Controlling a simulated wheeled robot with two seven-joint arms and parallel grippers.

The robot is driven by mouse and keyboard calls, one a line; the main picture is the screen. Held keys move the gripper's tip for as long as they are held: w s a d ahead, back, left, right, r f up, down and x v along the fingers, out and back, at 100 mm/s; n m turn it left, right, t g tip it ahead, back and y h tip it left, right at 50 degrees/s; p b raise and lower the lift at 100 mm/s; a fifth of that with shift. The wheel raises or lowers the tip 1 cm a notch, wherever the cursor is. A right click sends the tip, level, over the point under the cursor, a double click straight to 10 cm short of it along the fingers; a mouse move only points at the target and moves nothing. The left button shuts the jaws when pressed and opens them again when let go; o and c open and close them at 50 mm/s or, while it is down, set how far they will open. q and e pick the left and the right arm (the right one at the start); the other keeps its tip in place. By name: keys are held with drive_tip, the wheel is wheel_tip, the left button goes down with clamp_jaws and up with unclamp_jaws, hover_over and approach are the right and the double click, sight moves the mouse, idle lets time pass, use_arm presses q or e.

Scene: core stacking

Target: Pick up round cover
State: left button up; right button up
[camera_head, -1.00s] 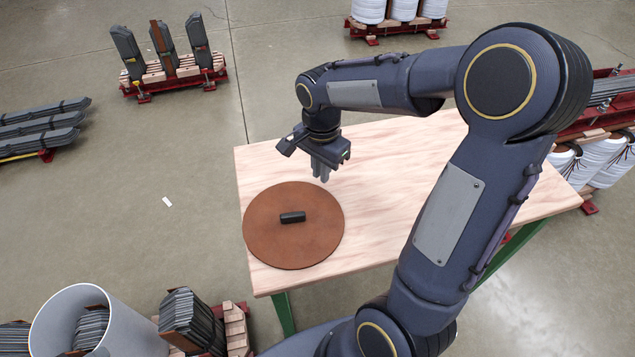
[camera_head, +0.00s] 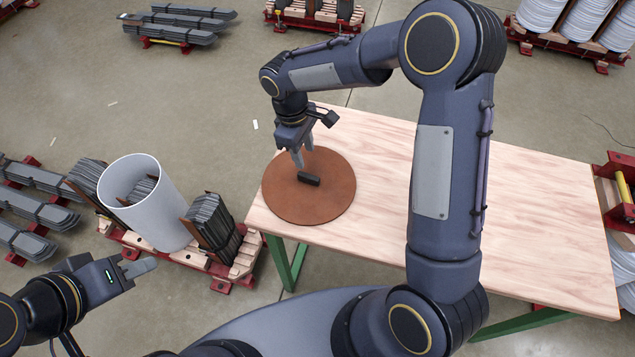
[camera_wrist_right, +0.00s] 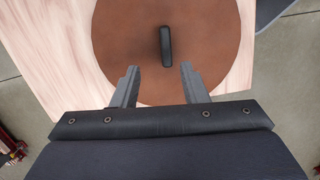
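The round cover (camera_head: 325,198) is a flat brown disc with a small black handle (camera_head: 309,179) at its centre. It lies on the left end of the wooden table (camera_head: 470,215). My right gripper (camera_head: 303,158) is over the cover, just behind the handle, and its fingers point down. In the right wrist view, the fingers (camera_wrist_right: 158,84) are spread with nothing between them. The handle (camera_wrist_right: 165,46) is ahead of the fingertips, roughly in line with the gap. My left gripper (camera_head: 140,268) is at the lower left, away from the table; its finger gap is not clear.
A white cylinder (camera_head: 160,215) with dark core stacks stands on a pallet left of the table. Another dark stack (camera_head: 213,225) leans beside it. Other pallets stand at the back and sides. The right part of the table is clear.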

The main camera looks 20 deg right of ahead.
sight(308, 175)
drive_tip(key=f, duration=0.2)
drive_tip(key=s+f, duration=0.1)
drive_tip(key=f, duration=0.4)
drive_tip(key=shift+s+d+f, duration=0.2)
drive_tip(key=shift+s+f, duration=0.05)
drive_tip(key=shift+f, duration=0.1)
drive_tip(key=shift+c, duration=0.3)
clamp_jaws()
